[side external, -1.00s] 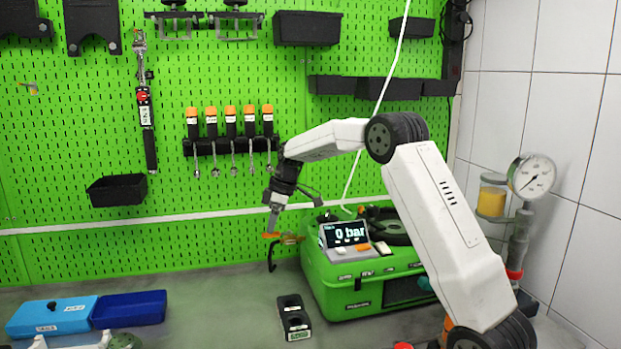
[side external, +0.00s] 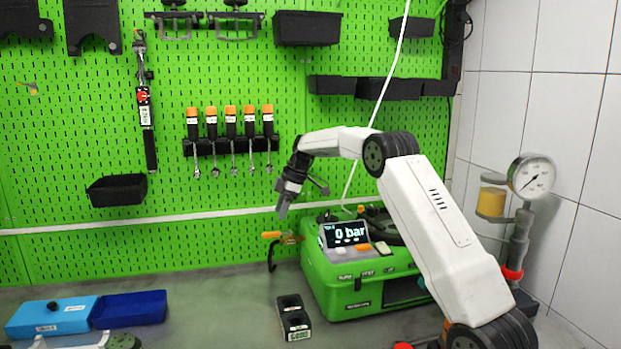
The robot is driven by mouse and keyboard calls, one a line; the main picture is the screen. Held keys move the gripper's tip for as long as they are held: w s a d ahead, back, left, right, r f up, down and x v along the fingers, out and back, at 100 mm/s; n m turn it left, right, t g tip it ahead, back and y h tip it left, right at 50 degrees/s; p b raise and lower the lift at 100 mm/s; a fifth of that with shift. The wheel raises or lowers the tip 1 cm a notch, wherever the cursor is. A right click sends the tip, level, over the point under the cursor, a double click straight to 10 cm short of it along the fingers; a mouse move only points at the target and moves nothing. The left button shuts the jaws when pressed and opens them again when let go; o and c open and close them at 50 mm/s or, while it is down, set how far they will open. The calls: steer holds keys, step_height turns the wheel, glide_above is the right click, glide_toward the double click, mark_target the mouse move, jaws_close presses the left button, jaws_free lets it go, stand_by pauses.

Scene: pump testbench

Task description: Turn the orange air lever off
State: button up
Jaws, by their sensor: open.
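The orange air lever (side external: 271,235) sticks out to the left of a small brass-coloured valve (side external: 290,239) at the left side of the green pump tester (side external: 345,290). My gripper (side external: 282,212) points down, above and slightly right of the lever. It is open, apart from the lever, and holds nothing that I can see. The gap between its fingers is hard to make out from this side. The tester's display (side external: 347,235) reads 0 bar.
A black two-hole block (side external: 293,318) stands on the bench in front of the tester. Blue boxes (side external: 90,314) lie at the left. A pressure gauge (side external: 532,177) stands at the right. The bench between boxes and block is clear.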

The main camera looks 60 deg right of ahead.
mark_target(272, 233)
steer(key=shift+x, duration=3.1)
jaws_close()
steer(key=shift+r, duration=0.1)
